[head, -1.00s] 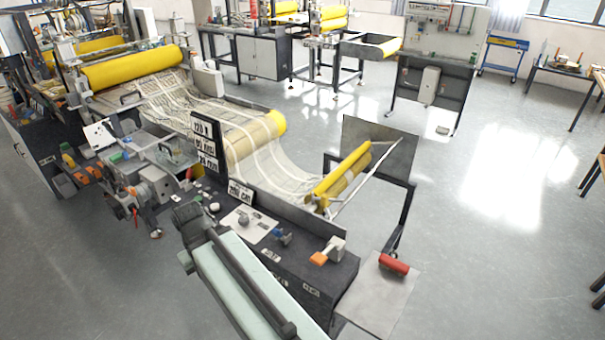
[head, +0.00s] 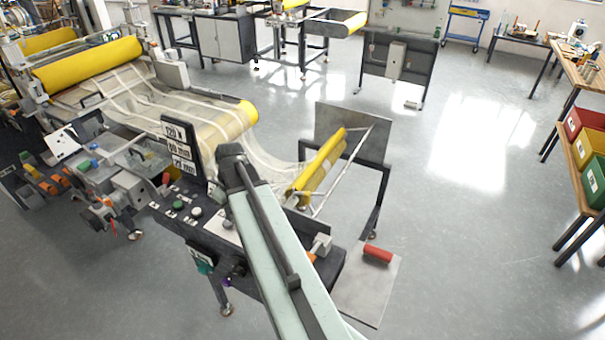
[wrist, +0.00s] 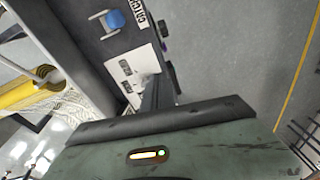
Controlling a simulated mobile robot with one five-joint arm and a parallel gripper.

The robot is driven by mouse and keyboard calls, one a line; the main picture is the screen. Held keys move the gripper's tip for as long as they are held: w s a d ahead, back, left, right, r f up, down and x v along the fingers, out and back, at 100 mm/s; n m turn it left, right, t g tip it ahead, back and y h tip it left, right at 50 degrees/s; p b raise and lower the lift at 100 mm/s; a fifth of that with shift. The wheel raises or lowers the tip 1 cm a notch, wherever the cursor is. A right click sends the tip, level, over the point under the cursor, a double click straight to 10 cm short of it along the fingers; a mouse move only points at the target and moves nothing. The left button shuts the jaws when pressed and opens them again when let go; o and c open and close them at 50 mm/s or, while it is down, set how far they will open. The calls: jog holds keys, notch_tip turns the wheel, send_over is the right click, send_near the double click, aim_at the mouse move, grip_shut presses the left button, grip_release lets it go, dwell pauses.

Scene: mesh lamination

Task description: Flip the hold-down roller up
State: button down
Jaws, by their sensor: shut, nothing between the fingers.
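A slim yellow roller (head: 322,162), which I take to be the hold-down roller, lies slanted between thin metal bars at the right end of the pale mesh (head: 225,135). A yellow roller end also shows at the left of the wrist view (wrist: 30,92). My gripper (wrist: 152,82) is shut and empty in the wrist view, above or beside a white plate (wrist: 128,78) on the dark control panel; I cannot tell whether it touches. In the head view my arm covers part of the panel and hides the fingers. The roller is well apart from my gripper.
A blue knob (wrist: 112,21) sits near the "CATCH" label (wrist: 140,15). A sign board (head: 181,147) stands up from the panel. A grey plate with a red roller (head: 377,253) juts out at the right. The floor further right (head: 480,215) is clear.

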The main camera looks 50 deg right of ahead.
jog(key=s+d+r+t+p, duration=0.1)
jog(key=s+d+r+p, duration=0.1)
jog(key=d, duration=1)
jog(key=s+d+r+n+t+p, duration=0.1)
jog(key=s+d+r+p, duration=0.2)
jog(key=d, duration=1)
jog(key=s+v, duration=0.1)
jog(key=v, duration=0.3)
jog(key=shift+f, duration=0.15)
jog(key=d+b+x, duration=0.1)
jog(key=b+x, duration=1)
jog(key=s+p, duration=0.1)
jog(key=s, duration=0.1)
jog(key=s+r, duration=0.1)
jog(key=shift+s+r+p, duration=0.1)
jog(key=shift+s+p, duration=0.3)
